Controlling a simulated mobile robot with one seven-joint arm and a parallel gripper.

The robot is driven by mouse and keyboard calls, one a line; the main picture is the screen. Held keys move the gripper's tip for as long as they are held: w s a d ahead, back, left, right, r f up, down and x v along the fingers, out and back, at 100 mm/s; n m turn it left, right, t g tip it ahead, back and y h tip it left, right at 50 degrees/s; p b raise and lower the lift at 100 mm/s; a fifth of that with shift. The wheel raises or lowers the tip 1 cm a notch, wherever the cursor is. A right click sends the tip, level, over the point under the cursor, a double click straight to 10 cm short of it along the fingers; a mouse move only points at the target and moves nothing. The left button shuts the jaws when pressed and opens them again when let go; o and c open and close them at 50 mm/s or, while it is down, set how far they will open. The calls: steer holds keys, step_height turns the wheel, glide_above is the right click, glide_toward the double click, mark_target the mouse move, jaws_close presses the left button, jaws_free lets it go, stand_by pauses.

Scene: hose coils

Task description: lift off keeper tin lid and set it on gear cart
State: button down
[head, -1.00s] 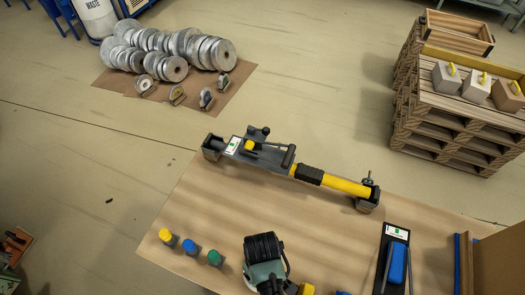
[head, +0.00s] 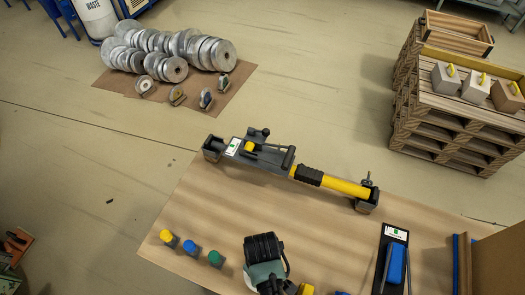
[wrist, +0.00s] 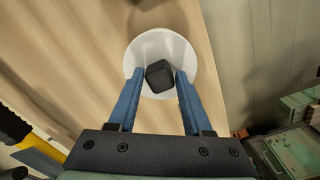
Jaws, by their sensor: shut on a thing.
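In the wrist view, a white round lid (wrist: 158,43) with a dark block-like knob (wrist: 159,76) in its middle lies beneath my gripper. My gripper (wrist: 159,74) has its two blue fingers on either side of the knob and is shut on it. I cannot tell whether the lid rests on a tin or is raised, since its underside is hidden. The lid and the fingertips do not show clearly in the head view. I cannot pick out the gear cart for sure in either view.
On the wood-coloured surface (head: 222,215) lie a long yellow and black tool (head: 340,185), yellow, blue and green capped pieces (head: 189,246), and a dark tray with a blue item (head: 396,262). Pallets (head: 455,120) stand at right, metal discs (head: 170,50) at back left. Floor between is clear.

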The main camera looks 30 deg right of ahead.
steer(key=shift+r+p, duration=3.2)
